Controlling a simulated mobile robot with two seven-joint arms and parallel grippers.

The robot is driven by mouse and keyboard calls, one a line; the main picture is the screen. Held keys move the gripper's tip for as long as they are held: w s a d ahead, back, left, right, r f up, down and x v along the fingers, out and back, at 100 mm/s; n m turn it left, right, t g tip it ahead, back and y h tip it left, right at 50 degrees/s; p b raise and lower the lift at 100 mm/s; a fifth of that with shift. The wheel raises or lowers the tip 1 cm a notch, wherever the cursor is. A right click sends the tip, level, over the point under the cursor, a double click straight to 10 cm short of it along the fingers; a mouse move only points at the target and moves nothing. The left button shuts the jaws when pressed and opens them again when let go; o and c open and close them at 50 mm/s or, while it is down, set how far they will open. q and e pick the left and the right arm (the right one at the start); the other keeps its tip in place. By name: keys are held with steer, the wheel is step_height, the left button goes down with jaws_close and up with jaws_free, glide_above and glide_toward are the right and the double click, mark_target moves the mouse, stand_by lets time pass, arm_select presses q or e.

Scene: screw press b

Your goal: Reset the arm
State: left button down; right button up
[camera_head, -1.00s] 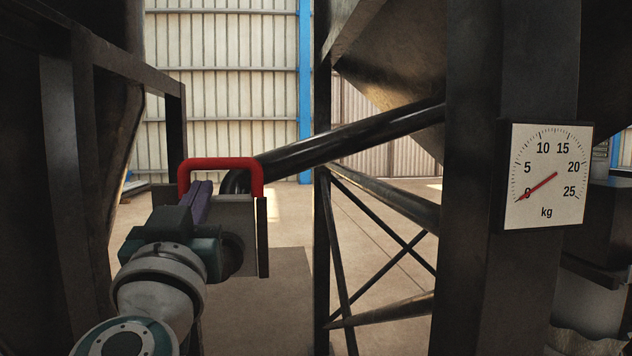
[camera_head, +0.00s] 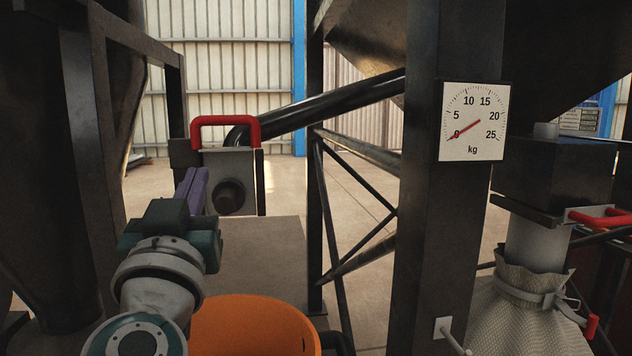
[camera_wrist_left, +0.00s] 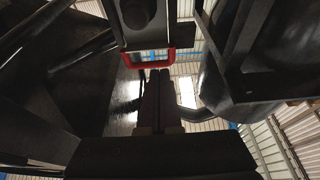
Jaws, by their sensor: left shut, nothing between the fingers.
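My left gripper (camera_head: 192,190) comes in from the lower left in the head view, with its purple fingers pointing away from me. It is shut and empty. The fingers also show as dark bars in the left wrist view (camera_wrist_left: 158,98). A red handle (camera_head: 226,121) on a grey box-like plate (camera_head: 236,168) with a round dark knob stands just beyond and right of the fingertips, apart from them. The red handle shows in the left wrist view too (camera_wrist_left: 148,60). My right gripper is not in view.
An orange bucket (camera_head: 250,325) stands below my left arm. A dark post (camera_head: 435,220) carries a dial in kg (camera_head: 473,122), its needle near zero. A pale sack (camera_head: 520,310) hangs under a spout at right, near another red handle (camera_head: 600,217). Dark frames stand at left.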

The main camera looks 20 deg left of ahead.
arm_select(q)
steer(key=d+r+m+h+p, duration=0.4)
steer(key=d+m+h+p, duration=0.35)
steer(key=d+h, duration=0.4)
steer(key=s+d+f+m+g+h+p, duration=0.2)
steer(key=s+d+m+g+h+p, duration=0.2)
steer(key=s+d, duration=0.1)
steer(key=s+a+f+n+g+y+p, duration=0.1)
steer(key=s+a+n+g+y+p, duration=0.1)
steer(key=s+g+p, duration=0.6)
steer(key=s+a+n+g+y+p, duration=0.1)
steer(key=s+a+g+y, duration=0.15)
steer(key=s, duration=0.95)
step_height(320, 180, up, 36)
steer(key=p, duration=3.7)
steer(key=shift+a+r+g+h, duration=0.25)
steer(key=shift+g+h, duration=0.05)
steer(key=shift+g, duration=0.05)
